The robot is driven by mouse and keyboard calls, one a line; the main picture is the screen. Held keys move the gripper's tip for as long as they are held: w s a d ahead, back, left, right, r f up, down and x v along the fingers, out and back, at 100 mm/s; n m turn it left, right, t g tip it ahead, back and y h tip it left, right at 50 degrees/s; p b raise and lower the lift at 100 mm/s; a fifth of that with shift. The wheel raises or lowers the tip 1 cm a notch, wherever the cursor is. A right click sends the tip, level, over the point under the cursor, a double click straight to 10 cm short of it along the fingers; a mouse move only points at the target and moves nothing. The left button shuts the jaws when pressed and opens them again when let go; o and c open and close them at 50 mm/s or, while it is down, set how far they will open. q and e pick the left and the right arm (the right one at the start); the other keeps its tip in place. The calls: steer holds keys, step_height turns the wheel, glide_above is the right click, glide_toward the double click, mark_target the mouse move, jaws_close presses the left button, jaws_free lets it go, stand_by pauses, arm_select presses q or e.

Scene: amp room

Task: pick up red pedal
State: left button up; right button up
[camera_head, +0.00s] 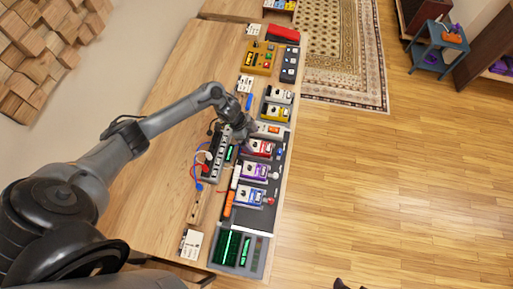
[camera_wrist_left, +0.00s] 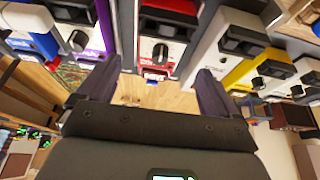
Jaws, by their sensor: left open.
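The red pedal (camera_head: 262,148) sits on the dark pedalboard (camera_head: 262,218) in the row of pedals, between the purple pedal (camera_head: 254,171) and an orange-and-white pedal (camera_head: 269,128). My left gripper (camera_head: 246,133) is at the red pedal's far left side and partly covers that area. In the left wrist view the red pedal (camera_wrist_left: 168,14), with its white face and black knob, lies in line with the gap between the open fingers (camera_wrist_left: 157,82). The gap is empty near the palm. Whether the fingers touch the pedal cannot be told. My right gripper is not in view.
A yellow pedal (camera_head: 275,112) and a blue pedal (camera_head: 252,196) stand in the same row. A power strip (camera_head: 213,165) with cables lies left of the board. A green-screened device (camera_head: 228,246) is at the near end. The wooden table (camera_head: 178,85) is clear at left.

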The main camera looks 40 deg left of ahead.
mark_target(255, 143)
arm_select(q)
steer(key=shift+x, duration=2.75)
steer(key=shift+s+a, duration=0.1)
steer(key=shift+s, duration=0.05)
steer(key=c, duration=1.4)
steer(key=shift+c, duration=0.4)
